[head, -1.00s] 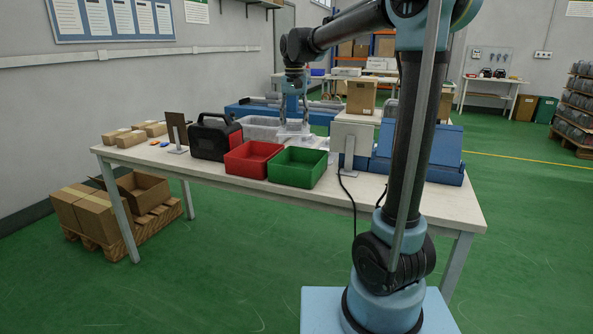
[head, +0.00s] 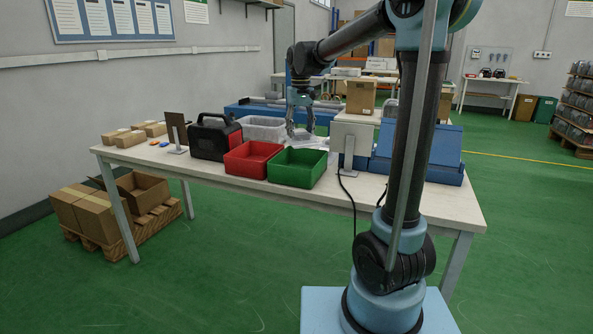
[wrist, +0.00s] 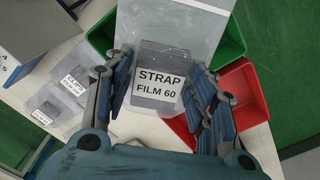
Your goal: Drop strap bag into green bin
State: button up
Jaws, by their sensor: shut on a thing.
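The strap bag (wrist: 160,62) is a clear bag with dark content and a white label reading STRAP FILM 60. My gripper (wrist: 162,88) is shut on it, with blue-grey fingers on both sides. In the head view my gripper (head: 299,130) is above the table, behind the bins, and the bag is hard to make out there. The green bin (head: 297,171) stands open at the table's near edge. In the wrist view the bag covers part of the green bin (wrist: 229,42), whose inside is mostly hidden.
A red bin (head: 250,160) stands left of the green one. Other clear labelled bags (wrist: 43,108) lie on the table (head: 227,184). A clear tub (head: 263,127), a black-and-red case (head: 212,138) and a grey box on a stand (head: 352,138) are close by.

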aim_at(301, 132)
jog(key=shift+f, duration=0.65)
jog(key=o, duration=1.2)
notch_tip(301, 132, up, 12)
jog(key=shift+f, duration=0.1)
